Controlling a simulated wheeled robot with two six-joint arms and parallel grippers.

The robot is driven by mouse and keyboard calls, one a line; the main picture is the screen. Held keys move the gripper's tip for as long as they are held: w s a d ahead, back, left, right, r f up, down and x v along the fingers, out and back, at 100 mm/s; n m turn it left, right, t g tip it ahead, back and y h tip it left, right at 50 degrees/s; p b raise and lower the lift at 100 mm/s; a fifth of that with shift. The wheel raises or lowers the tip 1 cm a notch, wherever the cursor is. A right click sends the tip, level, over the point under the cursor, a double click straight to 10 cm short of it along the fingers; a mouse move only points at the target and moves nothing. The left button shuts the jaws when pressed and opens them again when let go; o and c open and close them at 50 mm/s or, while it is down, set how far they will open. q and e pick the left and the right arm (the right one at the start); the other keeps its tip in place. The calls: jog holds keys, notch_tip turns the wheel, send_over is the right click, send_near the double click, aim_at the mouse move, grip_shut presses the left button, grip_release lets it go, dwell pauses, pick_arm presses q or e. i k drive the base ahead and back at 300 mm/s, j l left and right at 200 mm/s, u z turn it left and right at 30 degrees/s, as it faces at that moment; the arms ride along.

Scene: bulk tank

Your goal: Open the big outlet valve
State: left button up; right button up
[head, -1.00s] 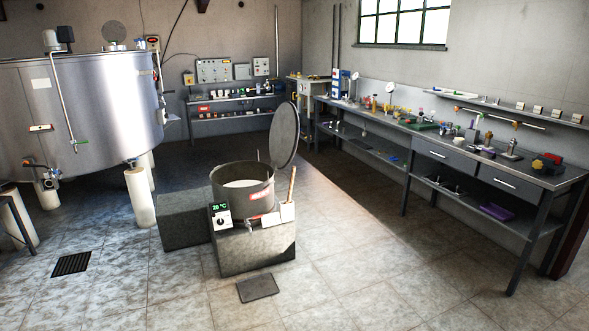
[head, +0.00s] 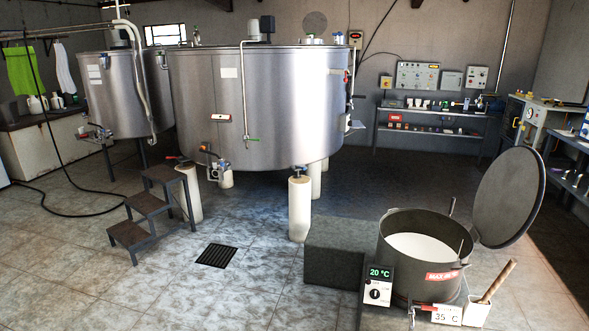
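The big steel bulk tank (head: 290,100) stands on pale legs in the middle of the view. Its outlet valve (head: 218,172) sits low on the front left of the tank, with an orange-tipped part (head: 204,148) beside it and a pale container below. The valve is small here, and I cannot tell its handle position. A thin pipe with a green-handled tap (head: 250,138) runs down the tank's front. Neither of my grippers is in view.
Metal steps (head: 150,210) stand left of the valve. A floor drain (head: 216,255) lies in front. A grey block (head: 340,250) and an open milk vat (head: 425,260) stand at right. A smaller tank (head: 115,95) and a dark hose (head: 60,190) are at left.

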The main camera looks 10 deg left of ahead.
aim_at(208, 153)
jog(key=i+j+u, duration=0.25)
jog(key=i+u, duration=0.15)
jog(key=i, duration=0.3)
jog(key=i+u, duration=0.4)
jog(key=i, duration=0.35)
jog(key=i+l+u, duration=0.2)
jog(key=i+u, duration=0.2)
jog(key=i, duration=0.3)
jog(key=i+j+z, duration=0.2)
jog(key=i+z, duration=0.15)
jog(key=i, duration=0.3)
jog(key=i+j+z, duration=0.4)
jog(key=i, duration=0.2)
jog(key=i+j+z, duration=0.35)
jog(key=i+j, duration=0.2)
